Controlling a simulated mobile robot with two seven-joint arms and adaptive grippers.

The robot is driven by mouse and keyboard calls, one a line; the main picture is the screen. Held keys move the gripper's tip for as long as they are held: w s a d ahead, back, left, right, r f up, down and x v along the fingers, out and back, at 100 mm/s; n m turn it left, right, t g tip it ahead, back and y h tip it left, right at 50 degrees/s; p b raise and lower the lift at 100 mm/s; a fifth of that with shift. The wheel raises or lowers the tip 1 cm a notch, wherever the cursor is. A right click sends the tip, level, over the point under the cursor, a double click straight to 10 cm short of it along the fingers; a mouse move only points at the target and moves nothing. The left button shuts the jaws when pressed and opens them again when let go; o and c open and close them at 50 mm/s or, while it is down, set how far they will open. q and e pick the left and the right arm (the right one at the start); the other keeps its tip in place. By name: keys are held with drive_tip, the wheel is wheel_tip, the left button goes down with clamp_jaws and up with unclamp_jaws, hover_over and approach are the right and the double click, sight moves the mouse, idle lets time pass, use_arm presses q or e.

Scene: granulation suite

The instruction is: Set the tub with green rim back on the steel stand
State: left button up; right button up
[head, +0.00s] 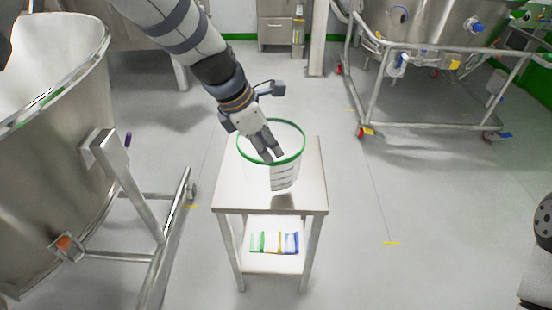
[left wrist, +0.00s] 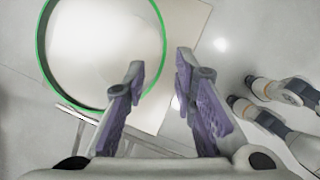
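The tub with green rim (head: 285,172) is a pale see-through tub with dark marks on its side. It appears upright on the top of the steel stand (head: 235,190), near its middle, with a dark patch just below it. My left gripper (head: 272,156) reaches down at the tub's rim. In the left wrist view, the left gripper (left wrist: 160,80) has its fingers clearly apart, and the green rim (left wrist: 164,45) passes between them, with one finger inside and one outside. The stand top (left wrist: 185,20) shows under the tub.
The stand's lower shelf (head: 262,263) holds several coloured items (head: 275,242). A large steel vessel (head: 45,150) on a wheeled frame stands close on the left. Another wheeled steel vessel (head: 430,25) stands at the back right. The floor right of the stand is clear.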

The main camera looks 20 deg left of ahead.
use_arm(q)
drive_tip(key=s+a+f+m+g+y, duration=0.1)
drive_tip(key=s+a+f+m+g, duration=0.1)
drive_tip(key=s+f+m, duration=0.5)
drive_tip(key=s+a+f+m+g+y, duration=0.1)
drive_tip(key=s+a+f+m+y, duration=0.15)
drive_tip(key=s+f, duration=0.85)
drive_tip(key=s+f+m+g, duration=0.1)
drive_tip(key=s+m, duration=0.7)
drive_tip(key=s, duration=0.6)
drive_tip(key=s+f+m+g, duration=0.2)
drive_tip(key=s+m, duration=0.5)
drive_tip(key=s, duration=0.7)
drive_tip(key=shift+s+a+f+m+g, duration=0.15)
drive_tip(key=shift+s+a+m+g, duration=0.2)
drive_tip(key=shift+a, duration=0.1)
